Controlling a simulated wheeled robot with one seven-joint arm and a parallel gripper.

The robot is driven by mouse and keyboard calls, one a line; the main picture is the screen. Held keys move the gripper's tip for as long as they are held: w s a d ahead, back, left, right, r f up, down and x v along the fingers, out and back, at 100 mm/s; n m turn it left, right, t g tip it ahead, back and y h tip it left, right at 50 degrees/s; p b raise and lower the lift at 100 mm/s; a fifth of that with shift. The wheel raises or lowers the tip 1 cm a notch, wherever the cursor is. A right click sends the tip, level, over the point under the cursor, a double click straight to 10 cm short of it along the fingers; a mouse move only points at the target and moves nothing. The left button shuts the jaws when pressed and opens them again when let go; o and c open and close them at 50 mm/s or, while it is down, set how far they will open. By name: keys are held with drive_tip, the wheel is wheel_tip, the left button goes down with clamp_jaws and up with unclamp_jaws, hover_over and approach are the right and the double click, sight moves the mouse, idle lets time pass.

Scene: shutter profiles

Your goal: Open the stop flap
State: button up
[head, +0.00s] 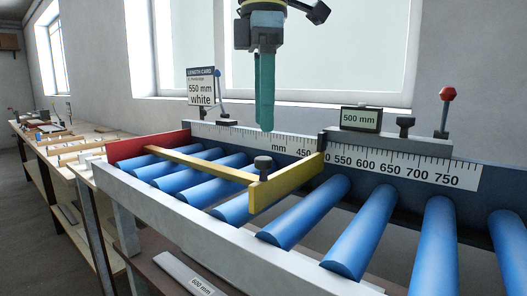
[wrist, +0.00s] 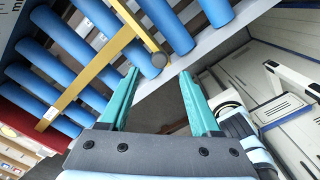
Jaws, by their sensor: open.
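The yellow stop flap (head: 290,182) stands on the blue rollers by the scale, near the 500 mark. A long yellow bar (head: 195,163) runs from it to the left along the rollers. A dark round knob (head: 263,163) stands where the two meet; it also shows in the wrist view (wrist: 160,60). My gripper (head: 266,128) hangs above and behind the knob in the head view, apart from it. In the wrist view my gripper (wrist: 158,73) has its two green fingers apart with nothing between them, and the knob appears beyond the fingertips. The yellow bar (wrist: 90,78) slopes across that view.
A dark stop block with a 500 mm display (head: 361,119) sits on the scale rail, beside a red-knobbed lever (head: 447,94). A length card (head: 201,87) reads 550 mm white. A pale front rail (head: 230,240) edges the rollers. A red end plate (head: 148,146) stands left.

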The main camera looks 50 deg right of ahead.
sight(263, 158)
wheel_tip(263, 158, down, 6)
drive_tip(key=shift+f, duration=0.15)
idle(0.3)
clamp_jaws()
idle(0.4)
idle(0.9)
